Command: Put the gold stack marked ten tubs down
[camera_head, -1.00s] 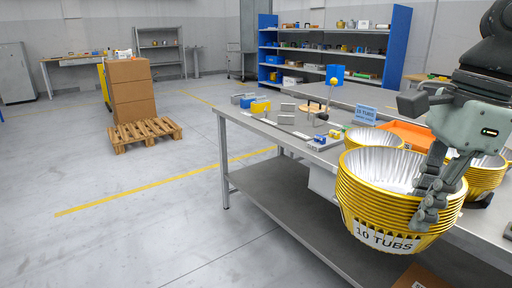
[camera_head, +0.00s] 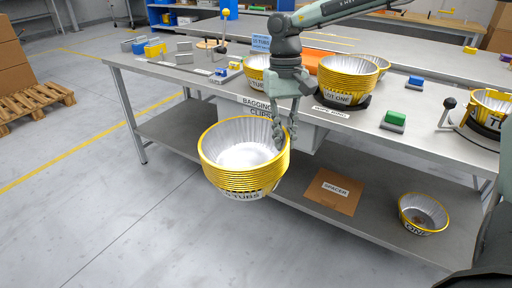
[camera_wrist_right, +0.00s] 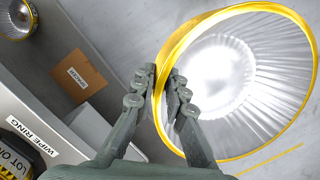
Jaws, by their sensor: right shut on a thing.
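The gold stack marked ten tubs (camera_head: 240,180) is a nest of gold-rimmed foil tubs, silver inside, with a label partly reading "TUBS". My right gripper (camera_head: 284,140) is shut on its right rim and holds it in the air in front of the table's front edge. In the right wrist view the stack (camera_wrist_right: 235,80) fills the right side, and the gripper's fingers (camera_wrist_right: 165,98) pinch its rim, one inside and one outside. The blue "10 TUBS" sign (camera_head: 261,42) stands on the table behind my arm. My left gripper is not in view.
The metal table (camera_head: 400,150) carries a "LOT ONE" stack (camera_head: 347,80), another gold stack (camera_head: 257,72) partly behind my arm, and a green block (camera_head: 394,120). A "SPACER" cardboard piece (camera_head: 332,192) and a single tub (camera_head: 423,213) are on the lower shelf.

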